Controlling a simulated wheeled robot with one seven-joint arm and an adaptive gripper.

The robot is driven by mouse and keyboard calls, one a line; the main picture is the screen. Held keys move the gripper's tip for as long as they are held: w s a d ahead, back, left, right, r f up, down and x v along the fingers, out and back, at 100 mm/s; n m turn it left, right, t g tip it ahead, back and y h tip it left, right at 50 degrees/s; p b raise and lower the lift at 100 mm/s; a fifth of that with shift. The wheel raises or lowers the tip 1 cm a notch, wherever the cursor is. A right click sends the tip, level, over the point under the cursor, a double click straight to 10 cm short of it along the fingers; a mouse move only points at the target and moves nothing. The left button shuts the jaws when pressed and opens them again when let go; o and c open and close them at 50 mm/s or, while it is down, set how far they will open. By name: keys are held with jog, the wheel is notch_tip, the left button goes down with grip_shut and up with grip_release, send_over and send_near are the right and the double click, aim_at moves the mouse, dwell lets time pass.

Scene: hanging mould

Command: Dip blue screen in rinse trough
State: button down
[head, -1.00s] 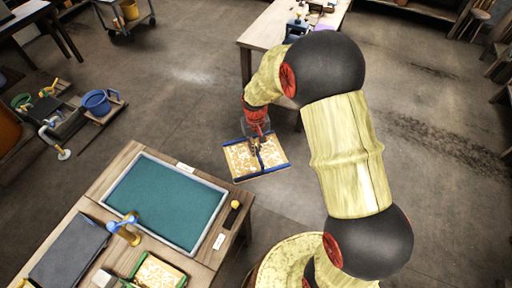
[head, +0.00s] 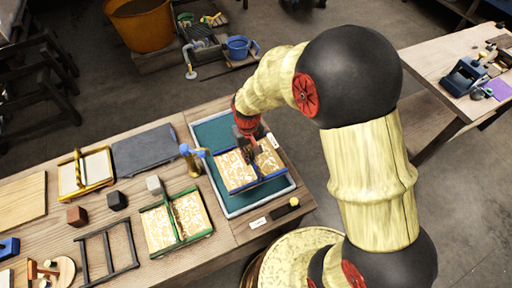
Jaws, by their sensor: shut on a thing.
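The blue-edged screen (head: 236,170) hangs from my gripper (head: 250,154), which is shut on the blue bar across its middle. The screen is over the right part of the rinse trough (head: 231,207), a grey-rimmed tray of teal liquid set in the bench. The screen's pale patterned face shows, looking roughly level. I cannot tell whether its underside touches the liquid. My gripper's fingertips are partly hidden by its own body.
A brass tap with a blue handle (head: 190,155) stands at the trough's left rim. A green-framed screen (head: 177,220), a dark slab (head: 145,150) and a yellow-framed screen (head: 84,173) lie left. A black-and-yellow block (head: 286,209) lies in front.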

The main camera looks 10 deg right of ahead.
jog(key=shift+s+a+f, duration=0.15)
jog(key=shift+a+f, duration=0.05)
jog(key=shift+a, duration=0.05)
notch_tip(320, 180, down, 6)
jog(key=b, duration=0.5)
jog(key=shift+r, duration=0.1)
jog(key=shift+f+b, duration=2.3)
jog(key=shift+f, duration=2.2)
jog(key=shift+w+a, duration=0.15)
jog(key=shift+w, duration=0.6)
jog(key=shift+w+a, duration=0.15)
jog(key=shift+w, duration=0.6)
jog(key=shift+s+d+p, duration=0.15)
jog(key=shift+s, duration=0.6)
jog(key=shift+s+d+p, duration=0.15)
jog(key=shift+s, duration=0.6)
